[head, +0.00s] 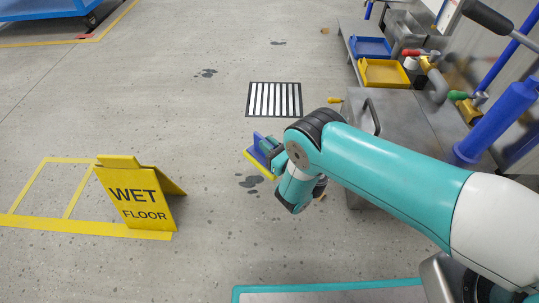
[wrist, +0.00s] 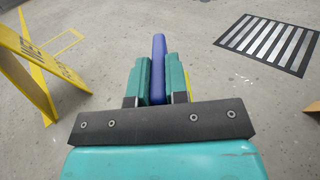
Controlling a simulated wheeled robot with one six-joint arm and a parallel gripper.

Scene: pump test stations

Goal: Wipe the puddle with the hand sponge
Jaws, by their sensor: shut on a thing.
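My gripper (head: 268,147) is shut on the hand sponge, which has a blue-purple upper part and a yellow edge (head: 258,165). In the wrist view the blue part (wrist: 158,65) stands between my two teal fingers (wrist: 156,80). The sponge appears tilted and held above the floor; its exact height is unclear. A dark patch like a puddle (head: 250,182) lies on the grey floor just below and left of the gripper in the head view. Part of the floor there is hidden by my arm.
A yellow wet floor sign (head: 138,198) stands at the left. A striped floor drain (head: 274,100) lies beyond the gripper. Smaller dark spots (head: 207,73) mark the floor farther off. A metal bench (head: 400,112) with blue and yellow trays stands right. The middle floor is open.

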